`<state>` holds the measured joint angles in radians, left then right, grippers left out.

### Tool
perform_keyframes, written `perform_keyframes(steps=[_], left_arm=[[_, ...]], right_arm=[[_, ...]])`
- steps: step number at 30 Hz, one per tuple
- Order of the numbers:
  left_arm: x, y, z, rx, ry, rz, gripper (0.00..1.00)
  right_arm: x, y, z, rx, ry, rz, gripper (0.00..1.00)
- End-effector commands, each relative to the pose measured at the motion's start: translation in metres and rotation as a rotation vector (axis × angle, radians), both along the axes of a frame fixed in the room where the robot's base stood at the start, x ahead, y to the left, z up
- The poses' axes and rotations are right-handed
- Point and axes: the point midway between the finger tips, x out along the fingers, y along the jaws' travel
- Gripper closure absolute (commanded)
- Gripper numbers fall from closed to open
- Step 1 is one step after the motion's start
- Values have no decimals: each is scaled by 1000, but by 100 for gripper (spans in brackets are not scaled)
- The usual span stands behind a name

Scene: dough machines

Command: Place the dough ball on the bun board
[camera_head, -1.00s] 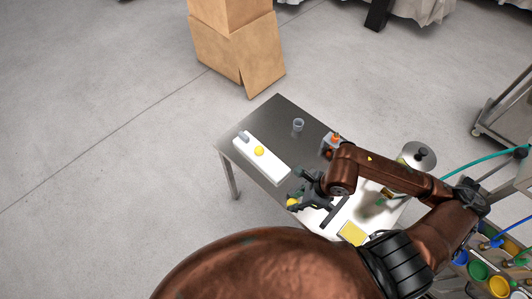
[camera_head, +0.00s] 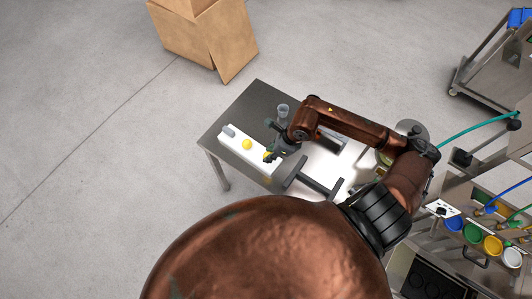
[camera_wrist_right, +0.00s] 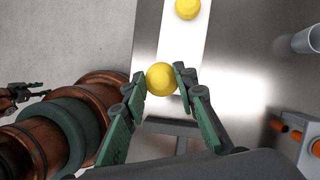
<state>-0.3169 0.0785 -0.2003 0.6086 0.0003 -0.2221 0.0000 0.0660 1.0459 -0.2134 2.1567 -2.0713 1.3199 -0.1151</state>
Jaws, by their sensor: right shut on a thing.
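A yellow dough ball (camera_wrist_right: 161,78) sits between the fingertips of my right gripper (camera_wrist_right: 162,82), which is shut on it. In the head view the right gripper (camera_head: 270,154) is at the near end of the long white bun board (camera_head: 262,159), and the held ball is partly hidden. In the wrist view the ball overlaps the white board (camera_wrist_right: 184,45); whether it touches the board I cannot tell. A second yellow ball (camera_head: 247,144) lies farther along the board. A dark gripper-like part, likely my left gripper (camera_wrist_right: 32,90), shows small at the wrist view's left edge.
A grey object (camera_head: 228,131) sits at the board's far end. A clear cup (camera_head: 283,110) stands on the metal table (camera_head: 257,97) beyond the gripper. A grey and orange device (camera_wrist_right: 303,135) is at right in the wrist view. Cardboard boxes (camera_head: 205,40) stand behind the table.

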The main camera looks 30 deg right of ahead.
Motion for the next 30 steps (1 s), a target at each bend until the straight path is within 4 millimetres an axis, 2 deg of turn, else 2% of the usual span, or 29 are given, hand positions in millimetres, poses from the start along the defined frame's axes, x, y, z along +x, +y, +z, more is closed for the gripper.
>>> perform_keyframes(steps=[1,4,10,14,20,26,27,30], left_arm=[[5,0,-2,-1,-6,-1,60],[18,0,-3,0,-21,-5,60],[39,-1,-3,-3,-49,-9,60],[36,-1,-5,-2,-45,-9,60],[20,0,-6,-1,-25,-6,60],[16,1,-6,0,-19,-4,60],[16,1,-6,1,-19,-4,60],[17,1,-6,1,-20,-5,60]], right_arm=[[7,-1,-12,3,3,-3,97],[19,-5,-27,3,4,-1,97],[31,-7,-39,1,0,4,97],[37,-8,-47,3,1,4,97],[35,-8,-74,2,4,3,97],[36,-9,-76,0,1,4,97],[35,-9,-76,-1,2,4,72],[35,-9,-76,0,2,5,65]])
